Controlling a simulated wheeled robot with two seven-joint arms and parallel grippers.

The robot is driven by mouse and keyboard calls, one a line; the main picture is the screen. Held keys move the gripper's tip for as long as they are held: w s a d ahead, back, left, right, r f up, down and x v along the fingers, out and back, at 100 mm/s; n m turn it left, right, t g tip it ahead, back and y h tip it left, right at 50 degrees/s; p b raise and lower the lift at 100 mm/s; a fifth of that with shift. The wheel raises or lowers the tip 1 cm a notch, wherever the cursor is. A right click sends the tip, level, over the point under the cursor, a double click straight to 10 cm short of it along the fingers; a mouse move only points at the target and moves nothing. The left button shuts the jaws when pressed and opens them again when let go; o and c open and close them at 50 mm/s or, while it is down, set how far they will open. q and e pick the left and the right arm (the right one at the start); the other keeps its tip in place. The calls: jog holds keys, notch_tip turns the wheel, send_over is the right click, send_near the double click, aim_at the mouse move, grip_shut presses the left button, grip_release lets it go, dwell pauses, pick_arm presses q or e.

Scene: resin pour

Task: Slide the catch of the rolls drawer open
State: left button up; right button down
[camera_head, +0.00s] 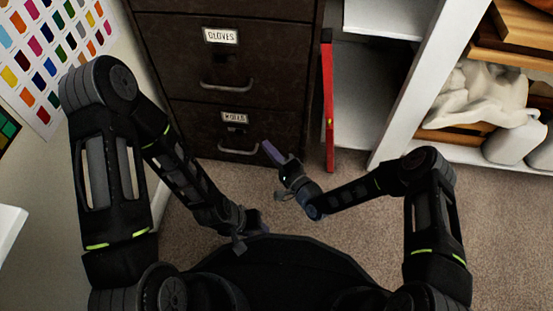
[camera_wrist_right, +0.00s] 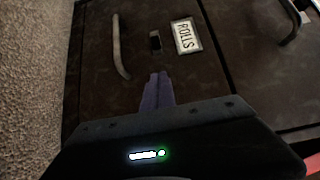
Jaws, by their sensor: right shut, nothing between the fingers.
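The rolls drawer (camera_head: 190,130) is the lower drawer of a dark brown cabinet and looks closed. Its white label (camera_head: 234,117) reads ROLLS in the right wrist view (camera_wrist_right: 186,36). The catch, a small dark slot with a slider (camera_wrist_right: 155,42), lies between the label and the bar handle (camera_wrist_right: 120,47). My right gripper (camera_head: 268,147) is shut and empty, in front of the drawer's lower right. In the right wrist view its purple fingers (camera_wrist_right: 158,77) point towards the catch, apparently short of it. My left gripper (camera_head: 240,243) hangs low near my base; its fingers are unclear.
The gloves drawer (camera_head: 180,60) is above, also closed, with its own handle (camera_head: 227,86). A red upright piece (camera_head: 328,110) stands right of the cabinet, beside a white shelf unit (camera_head: 405,85). Carpet (camera_head: 350,235) is clear between the cabinet and me.

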aim_at(240, 135)
jog(key=x, duration=0.1)
jog(key=b+x, duration=0.1)
jog(key=x, duration=0.1)
jog(key=shift+w+a+f, duration=0.2)
jog(key=shift+a, duration=0.05)
jog(key=a+b, duration=0.1)
jog(key=a, duration=0.1)
jog(key=shift+a+r, duration=0.1)
jog(key=shift+a, duration=0.2)
jog(key=shift+w+a+r, duration=0.1)
jog(key=shift+a, duration=0.5)
jog(key=shift+a, duration=1.15)
